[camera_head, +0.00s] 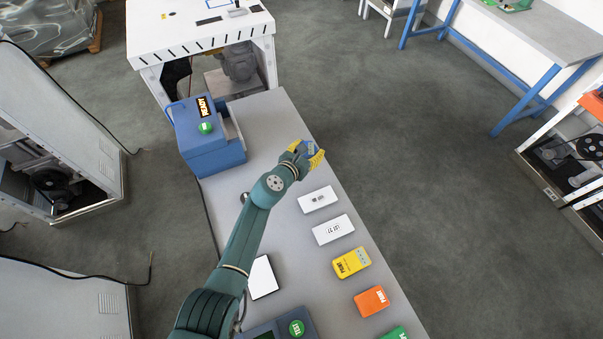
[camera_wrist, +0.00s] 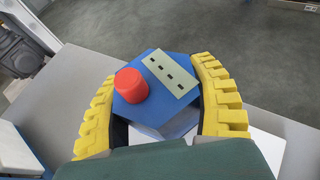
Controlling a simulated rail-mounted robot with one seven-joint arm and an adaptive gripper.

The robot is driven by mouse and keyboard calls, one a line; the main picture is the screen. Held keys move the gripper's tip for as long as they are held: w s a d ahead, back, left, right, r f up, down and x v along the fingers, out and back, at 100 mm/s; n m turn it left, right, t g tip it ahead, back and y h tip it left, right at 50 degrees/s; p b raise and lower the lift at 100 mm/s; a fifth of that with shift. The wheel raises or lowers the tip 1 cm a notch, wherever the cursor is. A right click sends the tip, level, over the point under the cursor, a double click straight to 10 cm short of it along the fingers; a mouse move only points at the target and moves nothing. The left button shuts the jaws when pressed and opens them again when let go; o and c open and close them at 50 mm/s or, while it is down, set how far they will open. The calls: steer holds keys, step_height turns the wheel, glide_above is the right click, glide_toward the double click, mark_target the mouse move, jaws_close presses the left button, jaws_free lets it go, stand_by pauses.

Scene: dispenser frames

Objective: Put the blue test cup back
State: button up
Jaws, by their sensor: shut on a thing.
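My gripper (camera_head: 307,153) is over the far right part of the grey table, with yellow ribbed fingers shut on a blue block-like thing (camera_wrist: 150,102). I take this for the blue test cup; a small blue patch of it (camera_head: 308,148) shows in the head view. In the wrist view it has a red round knob (camera_wrist: 131,86) and a pale plate with several dark slots (camera_wrist: 170,73) on top. The fingers press it from the left and right. Its underside is hidden, so I cannot tell whether it touches the table.
A blue machine (camera_head: 207,150) with a READY label and green button stands at the table's far left. White (camera_head: 318,199), yellow (camera_head: 351,262) and orange (camera_head: 371,300) items line the right edge. A white pad (camera_head: 262,277) lies nearer. Another machine (camera_head: 265,332) is at the bottom.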

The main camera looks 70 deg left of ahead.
steer(key=f+b, duration=0.1)
steer(key=f, duration=0.1)
steer(key=f+b, duration=0.3)
steer(key=f, duration=0.1)
steer(key=shift+s+a+f, duration=0.25)
steer(key=shift+a+f, duration=0.05)
steer(key=shift+a, duration=0.1)
steer(key=shift+f+b, duration=1.9)
steer(key=shift+f, duration=0.25)
steer(key=o, duration=1.3)
steer(key=shift+c, duration=0.2)
steer(key=shift+r+p, duration=0.3)
steer(key=p+v, duration=0.8)
steer(key=v, duration=0.3)
steer(key=shift+s+d+r, duration=0.1)
steer(key=shift+d, duration=0.1)
steer(key=shift+s+d, duration=0.2)
steer(key=shift+s, duration=0.05)
